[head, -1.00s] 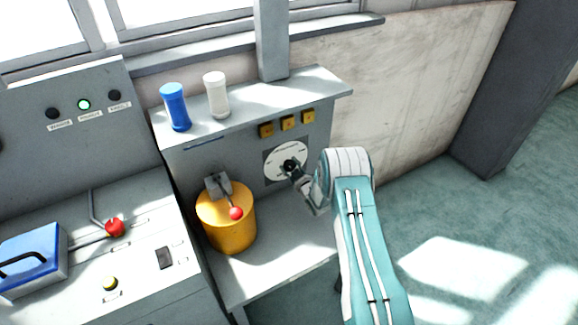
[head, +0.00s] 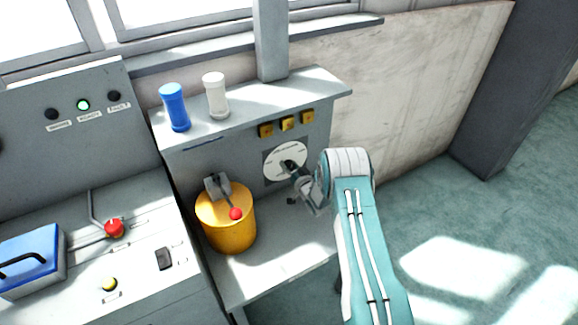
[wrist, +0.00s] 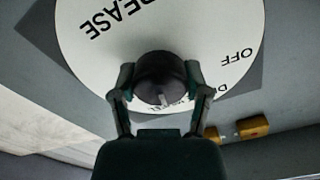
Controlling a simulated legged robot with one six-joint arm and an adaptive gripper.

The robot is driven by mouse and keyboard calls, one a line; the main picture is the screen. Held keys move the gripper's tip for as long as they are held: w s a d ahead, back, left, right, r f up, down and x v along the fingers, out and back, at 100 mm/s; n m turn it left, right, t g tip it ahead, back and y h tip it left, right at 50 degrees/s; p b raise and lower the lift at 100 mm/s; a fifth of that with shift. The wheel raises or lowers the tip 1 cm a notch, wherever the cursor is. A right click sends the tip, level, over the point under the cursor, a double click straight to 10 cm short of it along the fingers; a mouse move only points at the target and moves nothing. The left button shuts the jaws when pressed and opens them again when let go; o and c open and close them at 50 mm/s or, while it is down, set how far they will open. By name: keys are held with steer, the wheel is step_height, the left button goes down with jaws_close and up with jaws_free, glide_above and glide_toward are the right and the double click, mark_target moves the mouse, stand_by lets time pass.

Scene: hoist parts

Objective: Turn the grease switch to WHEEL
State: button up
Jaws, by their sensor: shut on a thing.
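The grease switch is a round white dial (head: 279,153) on the grey panel, with a dark knob (wrist: 158,68) at its centre. The wrist view shows the dial face (wrist: 215,35) rotated, with "GREASE" and "OFF" readable. A label starting with D and another beside it are partly hidden by a finger. The knob's light pointer mark points down in that view, toward these partly hidden labels. My gripper (wrist: 160,84) is shut on the knob, one finger on each side. In the head view my gripper (head: 290,168) reaches the dial from the right and partly covers it.
A yellow drum (head: 228,228) with a red-knobbed lever stands left of the dial. A blue bottle (head: 174,107) and a white bottle (head: 215,95) stand on the shelf. The floor at right is clear.

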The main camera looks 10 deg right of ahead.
steer(key=shift+s+f+m, duration=0.15)
steer(key=shift+f+m, duration=0.2)
steer(key=shift+m, duration=0.35)
steer(key=o, duration=1)
steer(key=shift+o, duration=0.8)
steer(key=shift+r, duration=0.1)
steer(key=shift+r, duration=0.1)
steer(key=shift+d, duration=0.1)
steer(key=v, duration=1.1)
steer(key=shift+s, duration=0.3)
